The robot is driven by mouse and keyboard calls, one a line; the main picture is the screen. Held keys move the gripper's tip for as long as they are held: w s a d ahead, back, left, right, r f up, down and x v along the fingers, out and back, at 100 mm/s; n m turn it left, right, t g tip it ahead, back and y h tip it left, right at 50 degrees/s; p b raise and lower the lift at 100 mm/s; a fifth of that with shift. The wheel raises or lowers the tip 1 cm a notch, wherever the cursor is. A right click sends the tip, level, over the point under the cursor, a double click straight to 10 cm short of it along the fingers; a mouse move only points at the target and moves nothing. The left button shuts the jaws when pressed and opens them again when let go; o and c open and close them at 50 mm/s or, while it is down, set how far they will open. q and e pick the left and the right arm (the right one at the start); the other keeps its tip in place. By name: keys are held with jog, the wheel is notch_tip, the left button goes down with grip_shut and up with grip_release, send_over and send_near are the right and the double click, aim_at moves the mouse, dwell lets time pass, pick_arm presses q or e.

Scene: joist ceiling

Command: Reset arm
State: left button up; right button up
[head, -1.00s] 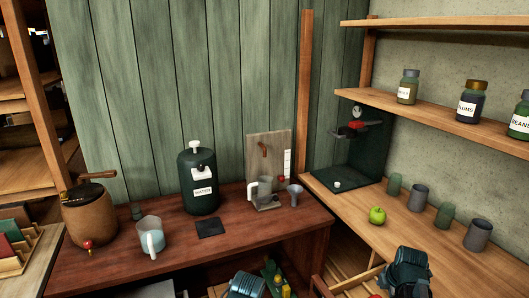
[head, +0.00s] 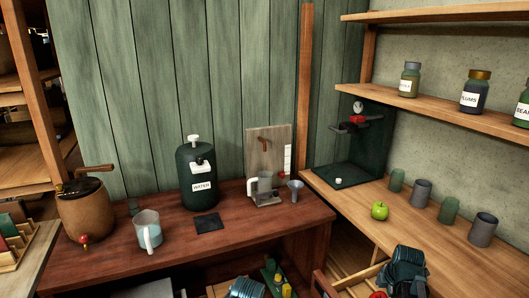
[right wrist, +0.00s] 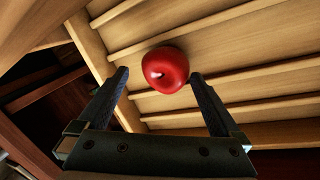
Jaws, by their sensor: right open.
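My right arm shows at the bottom right of the head view, its gripper hidden there. In the right wrist view my right gripper (right wrist: 158,80) is open, its two dark fingers spread apart. A red apple (right wrist: 166,70) lies beyond and between the fingertips, on slatted wood; I cannot tell whether either finger touches it. A small bit of red (head: 378,294) shows beside my right arm in the head view. Part of my left arm shows at the bottom middle of the head view, and my left gripper is not visible.
A dark wood counter holds a green water dispenser (head: 197,172), a pitcher (head: 148,230) and a wooden barrel (head: 86,210). The right counter (head: 405,240) holds a green apple (head: 380,210) and several cups. Jars such as the plums jar (head: 475,92) stand on the shelf above.

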notch_tip(320, 180, up, 8)
jog(key=p, duration=0.6)
jog(key=shift+f+p, duration=0.25)
jog(key=shift+p, duration=0.05)
jog(key=shift+a, duration=0.35)
jog(key=shift+w+f, duration=0.1)
